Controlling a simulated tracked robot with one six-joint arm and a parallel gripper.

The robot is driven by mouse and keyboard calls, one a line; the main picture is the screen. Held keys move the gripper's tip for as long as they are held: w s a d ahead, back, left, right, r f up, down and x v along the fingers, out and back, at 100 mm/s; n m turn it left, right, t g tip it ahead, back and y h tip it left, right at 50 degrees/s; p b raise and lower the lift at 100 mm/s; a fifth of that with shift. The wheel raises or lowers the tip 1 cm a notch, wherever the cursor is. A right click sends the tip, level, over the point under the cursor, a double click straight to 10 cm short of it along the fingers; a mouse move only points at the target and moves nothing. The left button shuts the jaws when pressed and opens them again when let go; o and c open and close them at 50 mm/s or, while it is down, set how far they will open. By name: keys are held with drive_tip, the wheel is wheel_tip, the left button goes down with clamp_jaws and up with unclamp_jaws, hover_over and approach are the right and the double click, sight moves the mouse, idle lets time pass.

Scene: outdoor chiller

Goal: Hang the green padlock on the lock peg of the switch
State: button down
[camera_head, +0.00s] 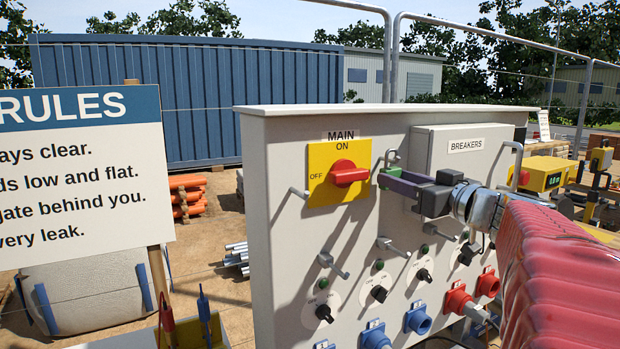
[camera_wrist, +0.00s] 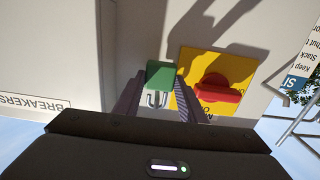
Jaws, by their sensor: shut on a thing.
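The green padlock (camera_head: 382,181) is held at the tips of my gripper (camera_head: 392,184), just right of the main switch (camera_head: 340,172). Its grey shackle rises above the body in the head view. The wrist view also shows the padlock (camera_wrist: 160,74) between my two fingers (camera_wrist: 156,95), with the shackle toward the bottom of the picture. The switch has a yellow plate and a red handle lying level toward OFF. A grey peg (camera_head: 298,192) stands out from the panel left of the yellow plate, apart from the padlock. Whether the shackle touches any peg is unclear.
The panel (camera_head: 275,240) carries several more grey pegs (camera_head: 392,246), black knobs (camera_head: 379,294) and blue and red sockets (camera_head: 418,318) lower down. A breakers box (camera_head: 464,146) juts out behind my gripper. A rules sign (camera_head: 80,175) stands left.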

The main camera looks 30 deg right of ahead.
drive_tip(key=shift+f, duration=0.1)
drive_tip(key=shift+f, duration=0.45)
drive_tip(key=c, duration=1)
unclamp_jaws()
drive_tip(key=shift+c, duration=0.2)
drive_tip(key=shift+o, duration=0.6)
drive_tip(key=o, duration=0.3)
drive_tip(key=shift+o, duration=0.2)
drive_tip(key=shift+f, duration=0.7)
drive_tip(key=shift+s, duration=0.1)
drive_tip(key=s+f, duration=0.1)
drive_tip(key=s, duration=0.6)
